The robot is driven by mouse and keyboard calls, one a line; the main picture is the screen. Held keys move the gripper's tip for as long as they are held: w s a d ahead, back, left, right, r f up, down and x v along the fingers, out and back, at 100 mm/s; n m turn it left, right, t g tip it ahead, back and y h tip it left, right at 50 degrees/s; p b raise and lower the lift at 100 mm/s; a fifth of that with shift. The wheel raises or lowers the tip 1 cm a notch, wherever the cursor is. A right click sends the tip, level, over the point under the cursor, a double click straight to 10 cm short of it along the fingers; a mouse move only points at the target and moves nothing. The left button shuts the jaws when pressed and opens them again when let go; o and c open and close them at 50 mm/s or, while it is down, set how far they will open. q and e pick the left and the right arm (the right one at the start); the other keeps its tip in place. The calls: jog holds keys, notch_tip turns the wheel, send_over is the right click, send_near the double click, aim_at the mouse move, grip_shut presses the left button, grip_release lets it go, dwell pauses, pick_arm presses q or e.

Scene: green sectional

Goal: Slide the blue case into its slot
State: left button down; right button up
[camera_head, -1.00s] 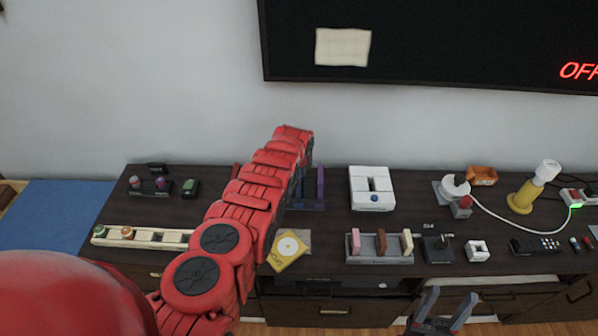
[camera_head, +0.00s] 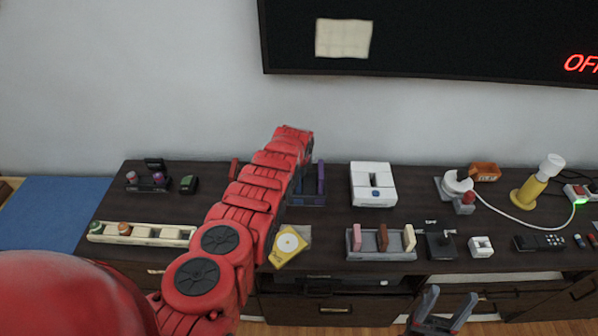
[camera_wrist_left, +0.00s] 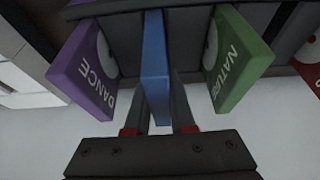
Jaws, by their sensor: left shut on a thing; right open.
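The blue case (camera_wrist_left: 155,60) stands upright in the left wrist view, between a purple case marked DANCE (camera_wrist_left: 88,72) and a green case marked NATURE (camera_wrist_left: 235,62). My left gripper (camera_wrist_left: 158,122) is shut on the blue case's near edge. The far end of the blue case reaches the dark rack (camera_wrist_left: 185,20); how deep it sits is hard to tell. In the head view my left arm hides the gripper, the blue case and most of the rack (camera_head: 313,201); the purple case (camera_head: 321,178) shows at its right. My right gripper (camera_head: 450,297) is open and empty at the bottom.
On the dark cabinet, a white device (camera_head: 372,184) stands right of the rack. A grey holder (camera_head: 381,254) with several pieces and a yellow sleeve with a disc (camera_head: 288,247) lie nearer. The screen (camera_head: 440,40) hangs above.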

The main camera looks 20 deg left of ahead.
pick_arm(q)
jog(key=shift+f+b, duration=0.4)
jog(key=shift+f, duration=0.1)
jog(key=c, duration=0.7)
grip_release()
